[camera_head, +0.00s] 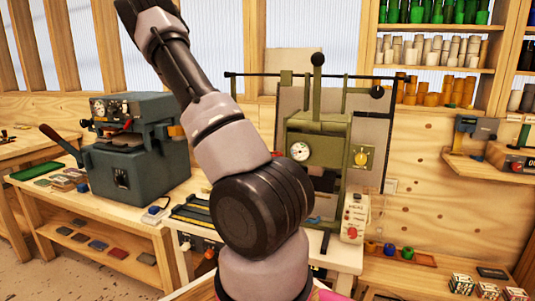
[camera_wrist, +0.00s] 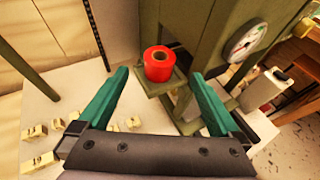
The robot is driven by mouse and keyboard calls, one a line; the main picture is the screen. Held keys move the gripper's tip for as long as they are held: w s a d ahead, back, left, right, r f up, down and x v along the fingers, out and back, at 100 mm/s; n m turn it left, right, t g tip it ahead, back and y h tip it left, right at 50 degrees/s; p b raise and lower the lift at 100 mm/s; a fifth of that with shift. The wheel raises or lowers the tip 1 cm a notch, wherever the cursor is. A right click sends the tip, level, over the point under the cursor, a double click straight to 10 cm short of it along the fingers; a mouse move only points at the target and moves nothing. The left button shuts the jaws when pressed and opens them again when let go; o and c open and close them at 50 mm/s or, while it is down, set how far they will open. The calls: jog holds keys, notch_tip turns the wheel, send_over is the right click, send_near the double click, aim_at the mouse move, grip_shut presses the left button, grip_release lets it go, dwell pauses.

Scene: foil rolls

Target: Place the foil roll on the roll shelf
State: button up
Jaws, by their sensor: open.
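The roll and my gripper do not show in the head view. A wooden shelf unit (camera_head: 440,69) at the upper right of the head view holds rows of green, whitish and orange rolls; it looks like the roll shelf.
The green press (camera_head: 325,120) with its gauge stands on a white bench (camera_head: 345,260). A dark grey machine (camera_head: 135,160) stands to the left. Small numbered blocks (camera_wrist: 40,160) lie near the left finger. My arm covers the middle of the head view.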

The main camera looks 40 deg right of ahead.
jog(key=s+a+r+m+t+y, duration=0.2)
jog(key=s+a+r+m+y, duration=0.3)
jog(key=a, duration=0.8)
jog(key=s+a+r+m+t+y, duration=0.3)
jog(key=s+a+r+m+y, duration=0.2)
jog(key=a, duration=0.8)
jog(key=s+a+r+m+t+y, duration=0.2)
jog(key=s+a+r+m+y, duration=0.3)
jog(key=s+a+r+m, duration=0.3)
jog(key=a+r+m, duration=0.3)
jog(key=a+r, duration=0.2)
jog(key=shift+r+m+t+y, duration=0.3)
jog(key=shift+t+y, duration=0.1)
